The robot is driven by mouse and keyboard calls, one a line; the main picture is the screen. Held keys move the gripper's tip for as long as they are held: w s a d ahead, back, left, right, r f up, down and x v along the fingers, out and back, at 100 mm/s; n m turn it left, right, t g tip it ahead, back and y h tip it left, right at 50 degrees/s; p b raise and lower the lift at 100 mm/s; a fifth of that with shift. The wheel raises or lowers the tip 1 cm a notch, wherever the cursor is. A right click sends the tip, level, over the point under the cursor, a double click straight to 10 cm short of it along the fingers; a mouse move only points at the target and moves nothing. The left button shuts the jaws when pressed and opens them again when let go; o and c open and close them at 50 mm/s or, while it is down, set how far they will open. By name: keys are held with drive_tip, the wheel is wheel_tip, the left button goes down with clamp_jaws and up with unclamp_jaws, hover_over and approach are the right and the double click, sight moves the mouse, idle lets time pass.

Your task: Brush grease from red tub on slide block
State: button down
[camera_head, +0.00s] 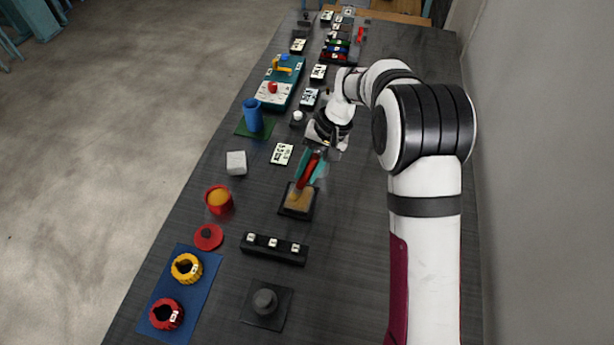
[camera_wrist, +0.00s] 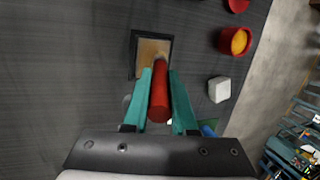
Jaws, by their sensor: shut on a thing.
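My gripper (camera_head: 308,176) has teal fingers and is shut on a red handle (camera_wrist: 159,98), which looks like the brush's. The handle tilts down toward a tan pad in a black tray (camera_head: 284,208). The brush's tip is hard to make out against the tan, and I cannot tell whether it touches. The open red tub (camera_head: 219,208) holds yellow-orange grease (camera_head: 218,196) and stands left of the tray. It shows at upper right in the wrist view (camera_wrist: 224,42). A pale grey block (camera_head: 236,163), perhaps the slide block, stands behind the tub; it also shows in the wrist view (camera_wrist: 219,89).
A red lid (camera_head: 207,238) lies in front of the tub. A black bar with white tags (camera_head: 274,250) and a grey knob on a dark plate (camera_head: 265,301) are nearer. A blue mat (camera_head: 200,288) carries yellow and red rings. A blue cup (camera_head: 252,115) stands farther back.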

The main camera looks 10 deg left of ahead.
drive_tip(key=s+r, duration=0.3)
drive_tip(key=r, duration=0.5)
idle(1.5)
drive_tip(key=shift+s, duration=0.1)
idle(0.5)
